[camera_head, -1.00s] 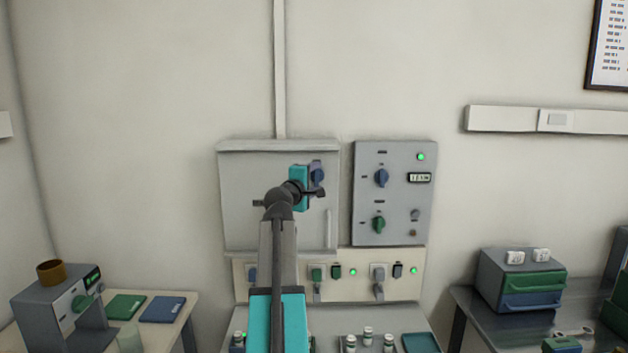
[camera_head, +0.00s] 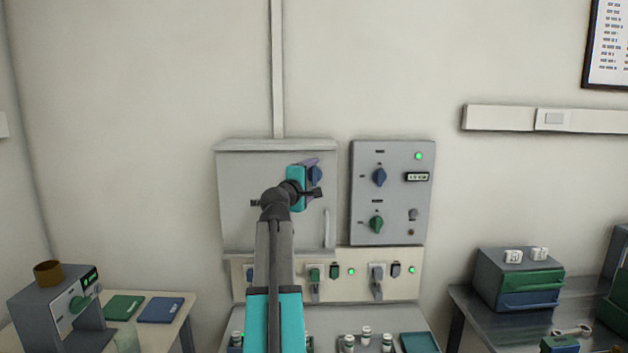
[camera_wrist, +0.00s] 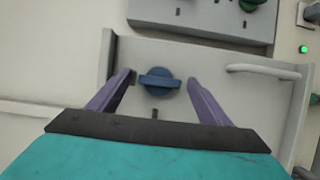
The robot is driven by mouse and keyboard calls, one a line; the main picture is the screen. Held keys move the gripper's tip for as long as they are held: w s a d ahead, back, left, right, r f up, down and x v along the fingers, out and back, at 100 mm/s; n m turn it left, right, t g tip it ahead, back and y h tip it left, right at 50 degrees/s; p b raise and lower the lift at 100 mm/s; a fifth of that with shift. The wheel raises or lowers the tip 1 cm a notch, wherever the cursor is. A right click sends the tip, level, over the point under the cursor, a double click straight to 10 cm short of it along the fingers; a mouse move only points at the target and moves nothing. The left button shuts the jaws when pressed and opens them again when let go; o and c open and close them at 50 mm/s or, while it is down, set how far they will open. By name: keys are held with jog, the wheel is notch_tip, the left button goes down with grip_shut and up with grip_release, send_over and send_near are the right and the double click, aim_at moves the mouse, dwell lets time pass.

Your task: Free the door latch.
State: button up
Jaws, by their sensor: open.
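The door latch, a round blue knob (camera_wrist: 159,81) with a raised grip bar, sits on the grey furnace door (camera_wrist: 210,66). In the wrist view its bar lies roughly across the picture. My gripper (camera_wrist: 161,80) is open, with one purple finger on each side of the knob; gaps show between fingers and knob. In the head view my gripper (camera_head: 312,172) is in front of the upper right of the door (camera_head: 250,210), and the knob (camera_head: 316,174) is partly hidden behind it. The door looks closed.
A control panel (camera_head: 412,150) with a blue and a green knob is right of the door. A pale handle bar (camera_head: 327,228) stands on the door's right side. Below are switches and sockets (camera_head: 376,280), then a bench with vials (camera_head: 366,333).

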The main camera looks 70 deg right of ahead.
jog(key=a+b, duration=0.2)
jog(key=a, duration=1.1)
jog(key=shift+a, duration=0.1)
dwell(0.8)
